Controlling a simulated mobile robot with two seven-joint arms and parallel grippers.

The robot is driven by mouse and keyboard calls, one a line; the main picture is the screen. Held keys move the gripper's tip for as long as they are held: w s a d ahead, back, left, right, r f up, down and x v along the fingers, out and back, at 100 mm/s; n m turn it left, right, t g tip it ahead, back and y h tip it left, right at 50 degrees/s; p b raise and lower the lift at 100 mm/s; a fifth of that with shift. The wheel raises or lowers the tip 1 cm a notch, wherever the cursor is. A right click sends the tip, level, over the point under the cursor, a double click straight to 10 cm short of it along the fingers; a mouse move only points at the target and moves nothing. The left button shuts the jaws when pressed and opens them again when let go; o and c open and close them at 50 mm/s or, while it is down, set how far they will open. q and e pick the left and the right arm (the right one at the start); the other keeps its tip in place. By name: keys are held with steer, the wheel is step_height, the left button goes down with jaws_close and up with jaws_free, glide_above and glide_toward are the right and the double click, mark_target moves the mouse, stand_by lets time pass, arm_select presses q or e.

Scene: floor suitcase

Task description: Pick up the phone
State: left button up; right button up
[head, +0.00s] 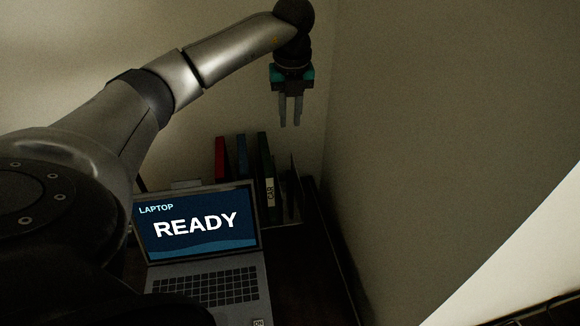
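No phone can be made out in the head view. My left gripper (290,122) hangs in the air with its fingers pointing down, above and behind the laptop and near the wall corner. Its two fingers stand a little apart with a narrow gap, and I see nothing between them. My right gripper is not in view. My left arm covers the left side of the picture and hides part of the desk there.
An open laptop (205,285) stands on a dark desk (310,285), its screen reading "LAPTOP READY". Behind it stand several upright binders, including red (222,158), blue (242,155) and green (266,165) ones. A plain wall (430,120) rises on the right.

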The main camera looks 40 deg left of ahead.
arm_select(q)
step_height(320, 180, down, 6)
steer(key=b, duration=0.9)
glide_toward(289, 179)
steer(key=f, duration=0.2)
steer(key=f+b, duration=0.1)
steer(key=f, duration=0.2)
steer(key=w+a+f+b, duration=0.1)
steer(key=f, duration=0.1)
steer(key=shift+f, duration=0.95)
steer(key=f, duration=0.1)
steer(key=f+b, duration=0.1)
steer(key=f, duration=0.2)
steer(key=shift+w+a+f, duration=0.15)
steer(key=shift+w+f, duration=0.1)
steer(key=shift+f, duration=0.2)
steer(key=shift+r, duration=0.1)
jaws_close()
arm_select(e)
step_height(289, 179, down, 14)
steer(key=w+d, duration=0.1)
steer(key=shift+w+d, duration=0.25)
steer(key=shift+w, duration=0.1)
